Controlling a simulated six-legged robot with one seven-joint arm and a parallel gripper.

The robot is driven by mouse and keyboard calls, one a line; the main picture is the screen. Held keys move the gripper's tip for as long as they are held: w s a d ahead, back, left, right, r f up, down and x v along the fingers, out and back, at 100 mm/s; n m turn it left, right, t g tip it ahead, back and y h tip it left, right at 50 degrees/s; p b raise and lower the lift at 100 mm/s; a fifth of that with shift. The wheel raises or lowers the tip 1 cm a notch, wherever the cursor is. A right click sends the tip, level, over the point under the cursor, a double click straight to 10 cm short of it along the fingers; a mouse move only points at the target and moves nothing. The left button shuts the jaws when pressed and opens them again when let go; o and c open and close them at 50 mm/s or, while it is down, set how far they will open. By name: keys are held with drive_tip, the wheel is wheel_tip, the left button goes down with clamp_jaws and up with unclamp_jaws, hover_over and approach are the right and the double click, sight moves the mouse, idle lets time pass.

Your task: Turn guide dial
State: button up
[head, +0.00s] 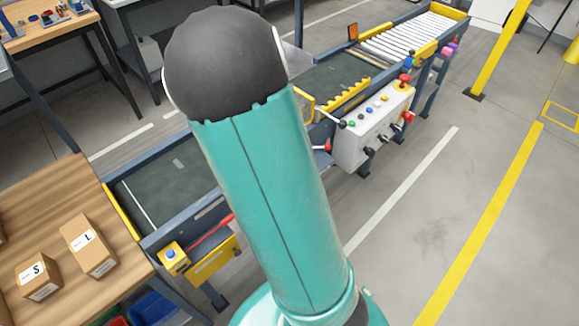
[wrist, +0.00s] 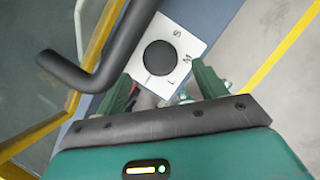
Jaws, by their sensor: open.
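The guide dial (wrist: 160,57) is a round black knob on a white plate (wrist: 182,43) marked S, M and L, in the upper middle of the wrist view. The letters lie along the knob's right side. A thin dark line shows below the knob, and I cannot tell the dial's setting for certain. My gripper (wrist: 161,72) is open and empty, its two green fingers apart on either side of the plate's lower part, near the knob but not closed on it. In the head view my arm hides the gripper, and I cannot make out the dial.
A black bent bar (wrist: 95,62) stands close left of the dial. The conveyor (head: 165,180) runs behind my arm. A white control box (head: 372,125) with buttons and levers is to the right. A wooden table (head: 45,205) with cartons (head: 88,246) is at left. Floor at right is clear.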

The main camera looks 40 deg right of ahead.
drive_tip(key=shift+x, duration=2.2)
drive_tip(key=shift+s, duration=0.1)
drive_tip(key=c, duration=0.9)
